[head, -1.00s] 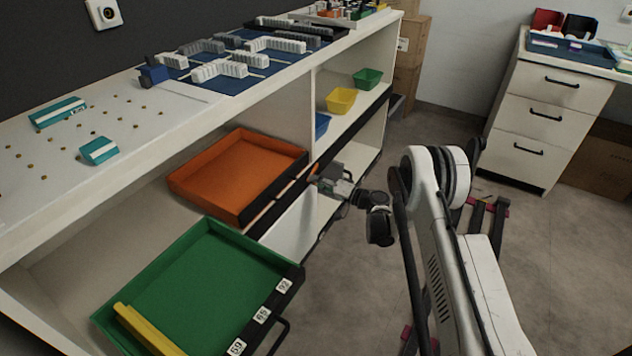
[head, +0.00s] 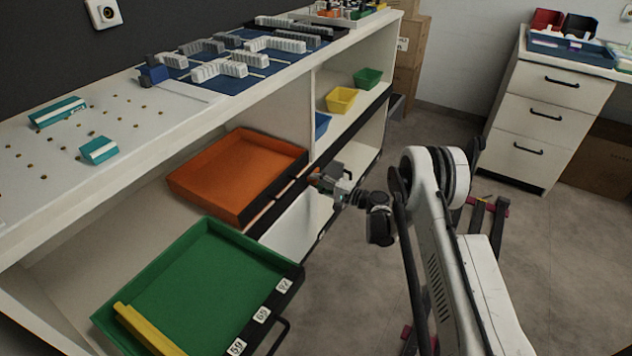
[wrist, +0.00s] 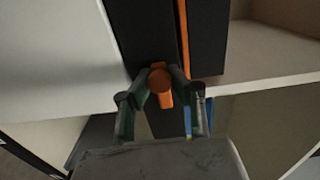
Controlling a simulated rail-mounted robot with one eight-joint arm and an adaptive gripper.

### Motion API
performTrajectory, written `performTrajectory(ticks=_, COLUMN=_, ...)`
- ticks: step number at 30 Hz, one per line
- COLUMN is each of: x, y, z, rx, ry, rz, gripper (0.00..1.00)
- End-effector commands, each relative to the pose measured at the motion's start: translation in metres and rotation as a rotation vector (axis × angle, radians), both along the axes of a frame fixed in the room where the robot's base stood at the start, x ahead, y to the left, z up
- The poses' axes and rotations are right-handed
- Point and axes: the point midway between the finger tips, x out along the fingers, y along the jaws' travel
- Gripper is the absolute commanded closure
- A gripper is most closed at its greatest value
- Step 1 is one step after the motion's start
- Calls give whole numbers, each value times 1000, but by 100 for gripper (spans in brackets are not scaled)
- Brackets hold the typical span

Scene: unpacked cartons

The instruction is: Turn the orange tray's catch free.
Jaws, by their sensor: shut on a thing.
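The orange tray (head: 232,172) sits on the shelf below the worktop, with its dark front edge toward the aisle. Its orange catch (wrist: 160,82) shows in the wrist view as a round knob with a short tab against a dark front panel. My gripper (wrist: 160,92) is shut on the catch, one finger on each side of it. In the head view my gripper (head: 322,180) is at the right end of the orange tray's front, and it partly hides the catch there.
A green tray (head: 200,285) with a yellow bar (head: 148,330) sticks out at the lower left. Yellow (head: 341,99), green (head: 367,78) and blue (head: 322,124) bins stand on the shelf farther right. The floor (head: 540,270) at the right is open.

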Motion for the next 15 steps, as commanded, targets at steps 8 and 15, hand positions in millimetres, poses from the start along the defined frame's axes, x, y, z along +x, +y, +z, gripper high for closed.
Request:
performTrajectory(ticks=8, x=-1, y=-1, z=-1, rx=0, ry=1, rz=1, gripper=100)
performTrajectory(ticks=15, x=0, y=0, z=0, rx=0, ry=0, rz=1, gripper=61)
